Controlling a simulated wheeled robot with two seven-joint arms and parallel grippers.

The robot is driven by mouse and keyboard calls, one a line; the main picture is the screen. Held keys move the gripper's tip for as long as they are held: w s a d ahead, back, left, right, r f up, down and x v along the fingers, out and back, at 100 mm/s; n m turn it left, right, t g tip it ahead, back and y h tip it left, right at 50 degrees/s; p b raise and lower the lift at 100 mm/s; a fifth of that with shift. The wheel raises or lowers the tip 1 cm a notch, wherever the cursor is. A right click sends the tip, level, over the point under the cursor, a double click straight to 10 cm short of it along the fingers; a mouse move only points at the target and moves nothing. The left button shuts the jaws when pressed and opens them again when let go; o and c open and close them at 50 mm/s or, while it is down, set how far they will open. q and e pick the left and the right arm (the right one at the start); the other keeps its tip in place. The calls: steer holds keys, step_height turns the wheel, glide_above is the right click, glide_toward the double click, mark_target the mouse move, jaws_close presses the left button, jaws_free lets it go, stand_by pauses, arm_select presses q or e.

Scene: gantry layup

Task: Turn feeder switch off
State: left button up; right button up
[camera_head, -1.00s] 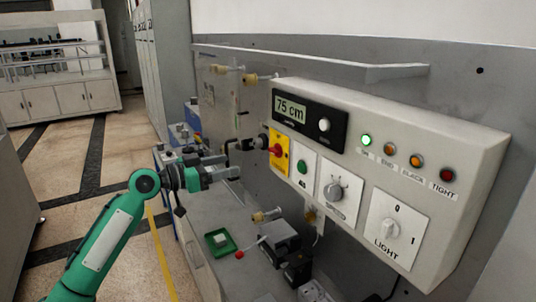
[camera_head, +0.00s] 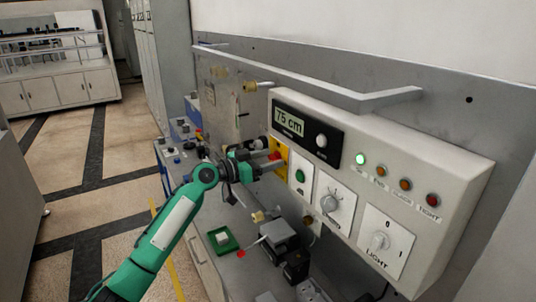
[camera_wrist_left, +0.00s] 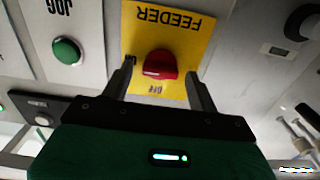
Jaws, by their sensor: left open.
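The feeder switch is a red knob (camera_wrist_left: 160,65) on a yellow plate (camera_wrist_left: 190,32) marked FEEDER and OFF, seen upside down in the left wrist view. In the head view the red knob (camera_head: 275,156) is partly hidden by my gripper, and the yellow plate (camera_head: 283,152) shows behind it. My left gripper (camera_wrist_left: 158,80) is open, with one finger on each side of the knob. I cannot tell whether the fingers touch it. In the head view the left gripper (camera_head: 275,163) is at the panel's left end. My right gripper is not in view.
The grey control box (camera_head: 450,190) carries a 75 cm display (camera_head: 290,121), a green button (camera_head: 299,175), a speed dial (camera_head: 331,202), a LIGHT switch (camera_head: 379,241) and several lamps. A metal rail (camera_head: 330,85) runs above it. A green tray (camera_head: 223,241) lies below.

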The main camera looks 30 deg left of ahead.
arm_select(q)
steer(key=shift+w, duration=0.1)
steer(key=c, duration=1)
